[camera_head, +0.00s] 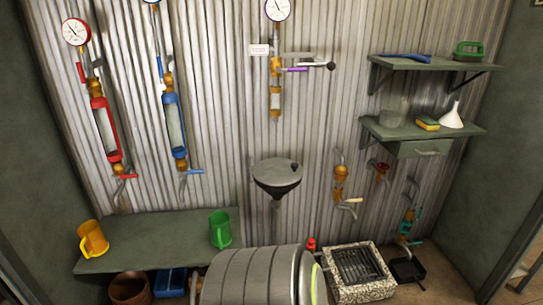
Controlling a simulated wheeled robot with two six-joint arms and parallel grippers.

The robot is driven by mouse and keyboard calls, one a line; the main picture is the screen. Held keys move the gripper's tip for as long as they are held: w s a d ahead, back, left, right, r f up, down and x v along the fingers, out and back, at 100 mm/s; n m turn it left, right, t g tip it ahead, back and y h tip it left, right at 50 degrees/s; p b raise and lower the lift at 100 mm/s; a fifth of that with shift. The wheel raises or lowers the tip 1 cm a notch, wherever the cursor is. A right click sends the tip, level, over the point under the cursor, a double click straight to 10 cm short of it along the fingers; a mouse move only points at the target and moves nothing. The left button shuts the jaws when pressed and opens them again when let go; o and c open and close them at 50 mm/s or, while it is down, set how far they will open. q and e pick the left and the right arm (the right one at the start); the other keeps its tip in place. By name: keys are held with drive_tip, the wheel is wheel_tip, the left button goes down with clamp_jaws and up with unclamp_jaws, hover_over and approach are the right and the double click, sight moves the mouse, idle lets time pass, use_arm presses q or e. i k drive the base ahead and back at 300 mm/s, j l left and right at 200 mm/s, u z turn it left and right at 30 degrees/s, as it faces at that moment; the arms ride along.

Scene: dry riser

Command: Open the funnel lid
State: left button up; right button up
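A dark funnel (278,189) is mounted on the corrugated wall in the middle of the head view. A flat grey round lid (274,172) lies over its top and looks shut. A small dark knob (294,167) sits near the lid's right edge. A grey pipe runs down from under the funnel. Neither of my grippers is in view, and nothing is seen touching the lid.
A green bench (160,250) at lower left holds a yellow mug (92,238) and a green mug (220,229). A purple-handled valve pipe (276,90) hangs above the funnel. Shelves (405,129) with a white funnel (452,116) are at right. A stone-rimmed grate (357,273) stands below.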

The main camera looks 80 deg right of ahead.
sight(275, 172)
drive_tip(key=z, duration=2.8)
